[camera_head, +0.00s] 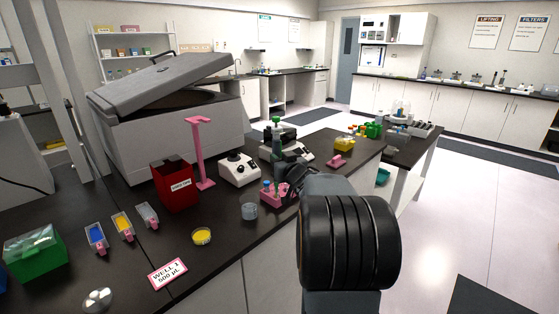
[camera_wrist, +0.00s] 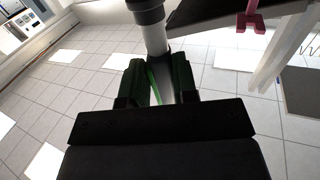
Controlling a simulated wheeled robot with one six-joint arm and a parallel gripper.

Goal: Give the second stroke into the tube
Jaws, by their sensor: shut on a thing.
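My gripper (camera_head: 286,172) is shut on a pipette (camera_head: 276,138) with a green top knob, which stands about upright. In the wrist view my gripper's dark green fingers (camera_wrist: 160,78) close on both sides of the pipette's pale shaft (camera_wrist: 155,38). A pink tube rack (camera_head: 268,196) with small coloured tubes (camera_head: 266,185) stands on the bench just below and left of my gripper. The pipette's tip is hidden behind the gripper and rack, so I cannot tell whether it is in a tube.
A grey beaker (camera_head: 249,211) stands left of the rack. A white vortex-like device (camera_head: 238,170), pink stand (camera_head: 202,155), red box (camera_head: 174,186) and yellow dish (camera_head: 202,236) are nearby. The open-lidded centrifuge (camera_head: 170,140) stands behind. A "WELL 1 500 µL" card (camera_head: 168,273) lies in front.

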